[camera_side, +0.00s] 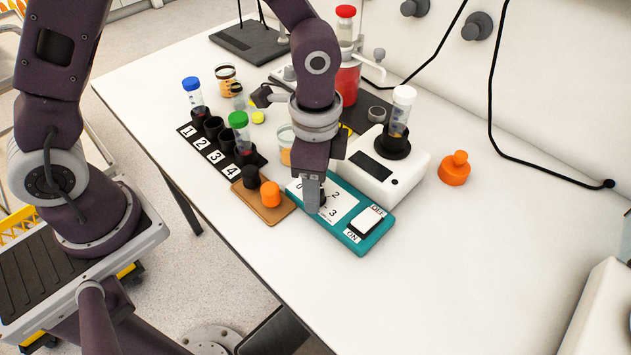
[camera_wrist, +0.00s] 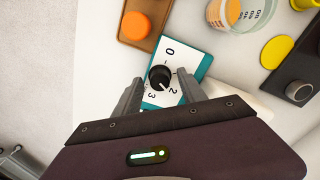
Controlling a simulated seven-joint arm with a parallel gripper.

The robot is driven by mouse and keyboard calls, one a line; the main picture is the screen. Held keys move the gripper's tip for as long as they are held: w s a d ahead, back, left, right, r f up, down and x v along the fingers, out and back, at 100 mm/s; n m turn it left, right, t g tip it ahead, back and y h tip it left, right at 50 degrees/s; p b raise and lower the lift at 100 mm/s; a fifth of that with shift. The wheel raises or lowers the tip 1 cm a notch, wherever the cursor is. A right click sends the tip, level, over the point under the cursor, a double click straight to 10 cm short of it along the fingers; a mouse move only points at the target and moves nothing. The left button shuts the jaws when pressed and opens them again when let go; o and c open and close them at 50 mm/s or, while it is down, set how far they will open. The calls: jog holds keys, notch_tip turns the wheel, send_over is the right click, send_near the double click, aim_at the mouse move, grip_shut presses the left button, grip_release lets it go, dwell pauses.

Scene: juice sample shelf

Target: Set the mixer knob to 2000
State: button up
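The mixer panel is a teal box (camera_side: 345,237) with a white dial plate; it also shows in the wrist view (camera_wrist: 203,63). Its black knob (camera_wrist: 159,77) stands between the numbers 0, 2 and 3; a 1 is not clearly visible. A small white mark on the knob faces the 2 and 3 side; its exact setting is hard to tell. My gripper (camera_wrist: 160,84) is open, one finger on each side of the knob, with gaps visible. In the side view my gripper (camera_side: 313,197) points down over the dial and mostly hides the knob. A white ON/OFF rocker switch (camera_side: 367,220) sits beside the dial.
A white mixer (camera_side: 400,180) holding a white-capped tube (camera_side: 402,105) stands behind the panel. A brown board with an orange knob (camera_side: 270,194) and a numbered black tube rack (camera_side: 200,140) lie left. An orange stopper (camera_side: 454,168) stands right. The front table area is clear.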

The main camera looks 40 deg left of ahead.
notch_tip(320, 180, up, 7)
jog(key=shift+r, duration=0.1)
dwell(0.3)
jog(key=shift+a, duration=0.1)
jog(key=s+a+r+n+t, duration=0.5)
jog(key=s+a+r+n, duration=0.6)
jog(key=s, duration=0.3)
jog(key=shift+s+a+r+t, duration=0.3)
jog(key=shift+s+a+r, duration=0.05)
jog(key=shift+a+r, duration=0.25)
